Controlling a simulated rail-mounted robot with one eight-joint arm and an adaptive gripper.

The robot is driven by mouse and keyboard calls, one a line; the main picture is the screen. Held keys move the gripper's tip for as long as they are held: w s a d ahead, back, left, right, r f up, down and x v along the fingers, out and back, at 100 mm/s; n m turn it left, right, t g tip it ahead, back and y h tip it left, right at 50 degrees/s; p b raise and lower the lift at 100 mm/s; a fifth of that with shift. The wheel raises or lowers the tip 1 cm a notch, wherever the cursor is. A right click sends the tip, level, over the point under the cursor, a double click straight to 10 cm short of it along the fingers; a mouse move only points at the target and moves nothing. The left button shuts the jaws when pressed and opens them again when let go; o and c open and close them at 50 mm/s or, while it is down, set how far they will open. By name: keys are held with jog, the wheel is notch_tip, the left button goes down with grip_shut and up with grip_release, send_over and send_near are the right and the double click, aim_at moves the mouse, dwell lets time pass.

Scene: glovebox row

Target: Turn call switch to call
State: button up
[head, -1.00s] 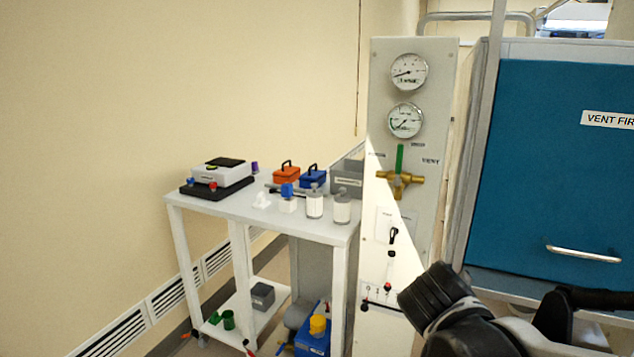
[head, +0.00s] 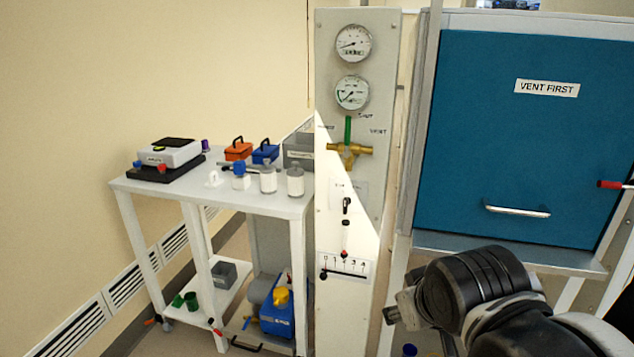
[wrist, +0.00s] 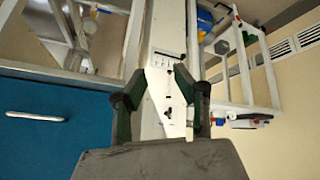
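A tall white panel (head: 330,190) stands left of the blue cabinet. A small black-handled switch (head: 346,205) sits on its lower half under a faint label plate. It looks like the call switch, but its lettering is too small to read. In the wrist view a black control (wrist: 168,113) shows on the panel between my fingers. My gripper (head: 391,310) is low, to the right of the panel and below the switch in the head view. In the wrist view my gripper (wrist: 160,76) has its two fingers apart with nothing between them, and the panel lies beyond.
Below the switch are a red-tipped small lever (head: 344,240) and a numbered slider plate (head: 358,263). Above are a green-handled brass valve (head: 349,149) and two gauges (head: 353,44). A loaded white table (head: 230,192) stands left; a blue cabinet door (head: 480,150) stands right.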

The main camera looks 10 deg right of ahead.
jog(key=w+d+f+n+t+h+b, duration=0.1)
jog(key=w+d+f+n+h+b, duration=0.1)
jog(key=w+d+n+h, duration=0.45)
jog(key=n+t+h+b, duration=0.2)
jog(key=n+t+b, duration=0.4)
jog(key=n+t, duration=1.15)
send_near(345, 203)
jog(key=w+d+r+n+g, duration=0.1)
jog(key=w+r+n, duration=0.1)
jog(key=w+r+n+g, duration=0.2)
jog(key=r, duration=0.1)
jog(key=w+d+r+n+g+b, duration=0.1)
jog(key=w+r+g, duration=0.1)
jog(key=w+r, duration=0.1)
jog(key=shift+d+n, duration=0.35)
jog(key=shift+n, duration=0.05)
grip_shut()
